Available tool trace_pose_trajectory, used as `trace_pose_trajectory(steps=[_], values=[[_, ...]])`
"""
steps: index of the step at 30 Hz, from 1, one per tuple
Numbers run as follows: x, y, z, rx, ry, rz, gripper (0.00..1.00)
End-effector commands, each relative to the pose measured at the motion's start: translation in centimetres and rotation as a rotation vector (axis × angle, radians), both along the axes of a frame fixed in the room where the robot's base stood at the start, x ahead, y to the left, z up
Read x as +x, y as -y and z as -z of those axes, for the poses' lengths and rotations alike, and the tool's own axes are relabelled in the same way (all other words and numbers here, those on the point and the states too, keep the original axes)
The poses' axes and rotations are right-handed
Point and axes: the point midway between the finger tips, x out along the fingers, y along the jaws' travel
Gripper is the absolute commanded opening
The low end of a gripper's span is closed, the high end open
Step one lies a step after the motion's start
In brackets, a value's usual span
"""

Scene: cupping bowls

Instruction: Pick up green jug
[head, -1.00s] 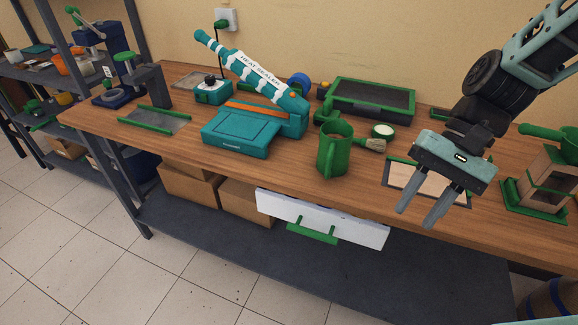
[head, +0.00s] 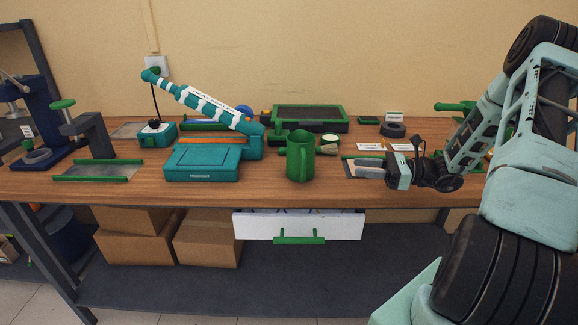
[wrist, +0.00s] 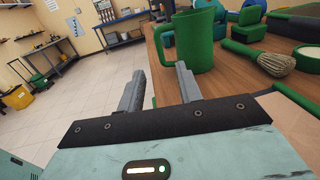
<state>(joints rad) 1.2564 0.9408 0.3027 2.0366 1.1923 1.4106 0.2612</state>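The green jug (head: 300,158) stands upright on the wooden workbench (head: 400,190), near its front edge, right of the teal heat sealer (head: 205,162). It also shows in the wrist view (wrist: 192,42), beyond my gripper's fingers and mostly above the right one. My gripper (head: 362,166) is to the right of the jug in the head view, its fingers pointing left toward it. In the wrist view the two grey fingers (wrist: 160,90) are apart with nothing between them. A gap separates them from the jug.
A brush (wrist: 262,58) lies right of the jug in the wrist view. A green-rimmed tray (head: 311,118) is behind. A drawer with a green handle (head: 299,238) sticks out below the bench's front edge. Bare bench lies in front of the sealer.

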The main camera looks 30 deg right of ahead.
Motion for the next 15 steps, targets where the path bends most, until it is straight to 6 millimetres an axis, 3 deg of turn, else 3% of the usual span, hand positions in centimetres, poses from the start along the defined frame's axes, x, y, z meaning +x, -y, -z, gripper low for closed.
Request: trace_pose_trajectory(steps=[9,15], values=[[4.4,-5.2,-0.3,0.001,-0.002,-0.009,0.35],[6.6,-7.6,-0.2,-0.001,-0.001,-0.008,0.35]])
